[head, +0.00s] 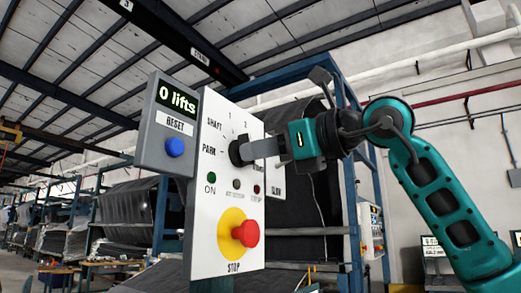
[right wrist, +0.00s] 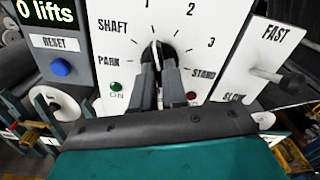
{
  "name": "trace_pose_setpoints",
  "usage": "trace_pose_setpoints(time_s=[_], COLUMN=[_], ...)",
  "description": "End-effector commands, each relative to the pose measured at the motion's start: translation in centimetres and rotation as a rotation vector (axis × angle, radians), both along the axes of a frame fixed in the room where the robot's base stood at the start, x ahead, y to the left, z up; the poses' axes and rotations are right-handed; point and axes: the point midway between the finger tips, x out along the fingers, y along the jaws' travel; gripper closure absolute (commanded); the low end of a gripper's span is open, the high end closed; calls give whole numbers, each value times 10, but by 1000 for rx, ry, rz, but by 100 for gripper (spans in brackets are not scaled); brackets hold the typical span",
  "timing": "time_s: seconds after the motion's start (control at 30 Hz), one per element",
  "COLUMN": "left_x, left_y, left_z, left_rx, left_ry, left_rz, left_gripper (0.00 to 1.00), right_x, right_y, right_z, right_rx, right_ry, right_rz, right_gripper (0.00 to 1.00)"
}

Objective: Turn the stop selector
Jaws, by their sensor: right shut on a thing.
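The selector is a round black knob (head: 236,153) on a white upright panel (head: 207,115). It also shows in the right wrist view (right wrist: 160,47), with printed marks SHAFT, PARK, 1, 2, 3 and STAND around it. A pale line on it seems to point up, slightly left, between SHAFT and 1; the fingers partly hide the knob. My right gripper (head: 244,151) reaches in from the right and is shut on the knob; its two grey fingers (right wrist: 158,78) lie on either side of the grip. My left gripper is out of view.
Below the knob are a green ON lamp (head: 211,178), a red lamp (head: 256,189) and a red mushroom button (head: 246,234) marked STOP. A "0 lifts" counter box (head: 152,138) with a blue RESET button (head: 174,147) stands left. A FAST/SLOW lever (right wrist: 268,75) is at right.

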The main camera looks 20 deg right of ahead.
Motion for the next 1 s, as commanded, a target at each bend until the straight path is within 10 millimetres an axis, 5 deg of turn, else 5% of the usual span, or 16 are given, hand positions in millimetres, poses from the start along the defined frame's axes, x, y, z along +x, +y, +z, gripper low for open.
trace_pose_setpoints(time_s=[0.5,1.0], left_x=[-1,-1], left_y=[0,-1], left_z=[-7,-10], left_rx=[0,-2], left_ry=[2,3], left_rz=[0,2], left_gripper=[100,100], right_x=[0,0], right_y=[1,1], right_z=[-2,-1], right_rx=[362,531], right_ry=[286,419], right_rz=[0,0], right_gripper=[100,100])
